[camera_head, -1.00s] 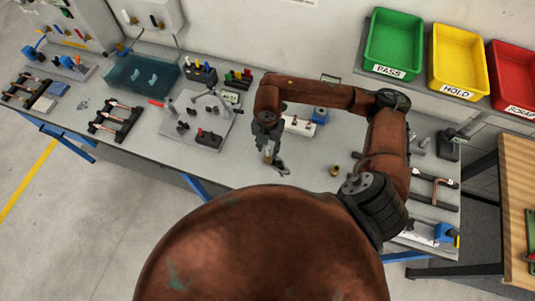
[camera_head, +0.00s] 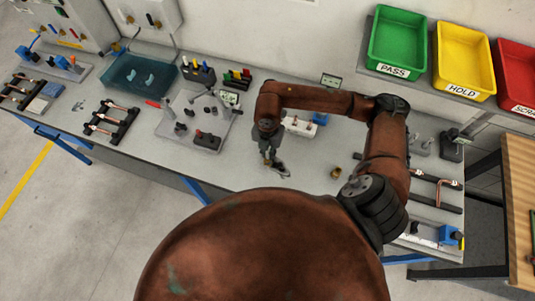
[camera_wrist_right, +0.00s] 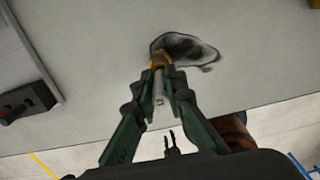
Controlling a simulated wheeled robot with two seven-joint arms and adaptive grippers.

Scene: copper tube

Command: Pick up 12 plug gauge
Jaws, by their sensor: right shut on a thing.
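My right gripper (camera_wrist_right: 161,82) points down at the bench and is shut on a small plug gauge (camera_wrist_right: 158,88). The gauge has a silver shaft between the fingers and a brass-coloured end at the fingertips. In the head view the right gripper (camera_head: 268,160) is over the middle of the bench, and the gauge is too small to make out clearly. A dark, smudged grey patch (camera_wrist_right: 187,46) lies on the bench just beyond the fingertips. I cannot tell whether the gauge touches the bench. My left gripper is not in view.
On the bench (camera_head: 230,177), a grey fixture plate (camera_head: 178,129) stands left of the gripper, and a white block (camera_head: 299,125) is behind it. A small brass piece (camera_head: 336,172) stands to the right. Green (camera_head: 398,40), yellow (camera_head: 462,58) and red (camera_head: 516,70) bins stand at back right.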

